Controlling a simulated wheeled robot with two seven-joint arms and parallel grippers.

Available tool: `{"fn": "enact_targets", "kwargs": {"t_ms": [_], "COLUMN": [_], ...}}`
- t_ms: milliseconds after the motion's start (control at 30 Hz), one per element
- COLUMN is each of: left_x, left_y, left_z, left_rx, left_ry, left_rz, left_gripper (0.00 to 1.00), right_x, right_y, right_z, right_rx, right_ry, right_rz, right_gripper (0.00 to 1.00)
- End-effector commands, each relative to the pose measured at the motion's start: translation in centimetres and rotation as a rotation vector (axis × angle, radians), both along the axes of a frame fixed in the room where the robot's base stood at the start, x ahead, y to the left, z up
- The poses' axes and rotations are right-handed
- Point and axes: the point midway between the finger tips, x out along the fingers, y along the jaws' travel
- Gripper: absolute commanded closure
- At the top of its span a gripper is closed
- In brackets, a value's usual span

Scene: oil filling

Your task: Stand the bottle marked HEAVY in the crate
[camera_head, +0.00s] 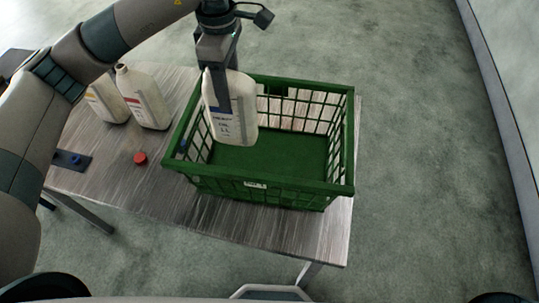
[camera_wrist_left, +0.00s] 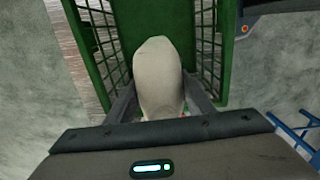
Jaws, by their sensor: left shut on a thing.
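A white bottle (camera_head: 230,118) with a blue-banded label hangs upright in my left gripper (camera_head: 219,92). The gripper is shut on its upper part. In the head view the bottle is in front of the left part of the green crate (camera_head: 345,150), over its opening; its exact height above the crate floor is hard to tell. The label's small print is too blurred to read surely. The left wrist view shows the bottle (camera_wrist_left: 158,75) between the fingers (camera_wrist_left: 160,103), with the crate (camera_wrist_left: 232,50) beyond it. My right gripper is not in view.
Two more white bottles, one with a red-banded label (camera_head: 146,97) and one with a yellowish label (camera_head: 106,100), stand on the wooden table (camera_head: 285,228) left of the crate. A red cap (camera_head: 140,158) and a dark plate with a blue piece (camera_head: 74,160) lie nearby. The crate's visible floor is empty.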

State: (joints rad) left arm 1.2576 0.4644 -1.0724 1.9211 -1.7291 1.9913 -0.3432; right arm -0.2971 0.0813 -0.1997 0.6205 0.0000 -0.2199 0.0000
Motion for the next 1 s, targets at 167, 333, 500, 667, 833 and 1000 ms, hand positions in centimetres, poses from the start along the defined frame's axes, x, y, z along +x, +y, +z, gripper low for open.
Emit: {"fn": "enact_targets", "kwargs": {"t_ms": [167,333,500,667,833,1000], "left_x": [-0.1,-0.1,-0.1,-0.2,-0.2,-0.2], "left_y": [0.0,0.0,0.0,0.0,0.1,0.0], "left_z": [-1.2,-1.2,-1.3,-2.7,-5.2,-7.1], "left_rx": [-0.001,0.0,0.0,0.0,0.0,0.0], "left_ry": [-0.001,-0.001,0.0,0.003,0.004,0.002], "left_rz": [-0.001,0.0,0.0,0.001,0.001,0.0], "left_gripper": [0.86,0.86,0.86,0.86,0.86,0.86], "right_x": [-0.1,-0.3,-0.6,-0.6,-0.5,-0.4], "right_y": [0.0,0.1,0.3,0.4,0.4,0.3], "right_z": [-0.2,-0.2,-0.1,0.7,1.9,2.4], "right_rx": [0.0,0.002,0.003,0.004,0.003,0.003], "right_ry": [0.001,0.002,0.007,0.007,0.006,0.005], "right_rz": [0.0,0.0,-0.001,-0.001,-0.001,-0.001], "right_gripper": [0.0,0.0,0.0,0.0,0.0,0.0]}}
